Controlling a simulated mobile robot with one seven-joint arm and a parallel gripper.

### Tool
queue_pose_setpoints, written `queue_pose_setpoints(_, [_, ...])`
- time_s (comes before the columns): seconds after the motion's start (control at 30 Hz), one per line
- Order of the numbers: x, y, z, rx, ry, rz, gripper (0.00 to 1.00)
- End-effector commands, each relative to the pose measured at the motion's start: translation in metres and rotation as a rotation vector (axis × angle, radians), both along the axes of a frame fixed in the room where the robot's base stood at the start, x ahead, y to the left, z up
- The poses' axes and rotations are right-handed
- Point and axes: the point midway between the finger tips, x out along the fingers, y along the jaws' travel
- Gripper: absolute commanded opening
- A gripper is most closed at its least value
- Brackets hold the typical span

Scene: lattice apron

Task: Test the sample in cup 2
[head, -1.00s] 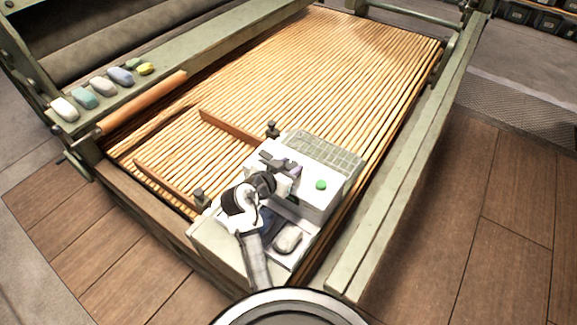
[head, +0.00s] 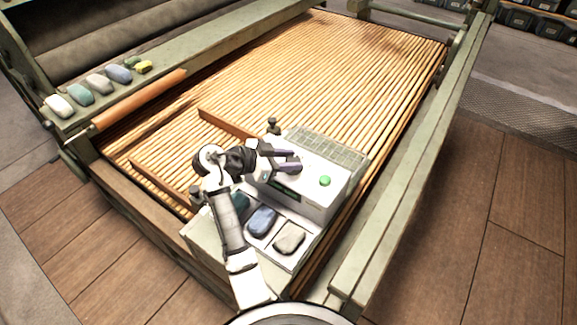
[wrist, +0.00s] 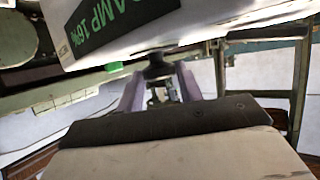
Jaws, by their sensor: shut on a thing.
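A white tester box (head: 318,198) with a green button (head: 325,181) stands on the slatted bed. Its dark display (wrist: 125,20) shows green text, partly cut off, ending "AMP 16%". In front of the box a pale tray holds a teal lump (head: 240,203), a blue lump (head: 262,221) and a pale grey lump (head: 289,238), each in its own place. I cannot read any cup numbers. My gripper (head: 294,162) is over the box top, left of the button. In the wrist view my gripper (wrist: 158,88) is shut on a dark knob-like part (wrist: 157,68) between its purple fingers.
A grid-topped panel (head: 328,147) lies behind the box. Several coloured lumps (head: 100,83) line the left rail. The far slatted bed (head: 335,65) is clear.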

Motion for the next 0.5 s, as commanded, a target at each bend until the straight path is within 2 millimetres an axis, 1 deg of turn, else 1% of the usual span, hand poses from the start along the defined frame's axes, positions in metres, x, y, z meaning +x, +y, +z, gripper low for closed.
queue_pose_setpoints(0.03, [0.0019,0.0006,-0.0029,0.001,-0.002,-0.032,0.13])
queue_pose_setpoints(0.2, [0.0029,0.0008,-0.0018,0.001,-0.002,-0.131,0.13])
queue_pose_setpoints(0.5, [0.0034,0.0010,-0.0005,0.001,-0.001,-0.221,0.13])
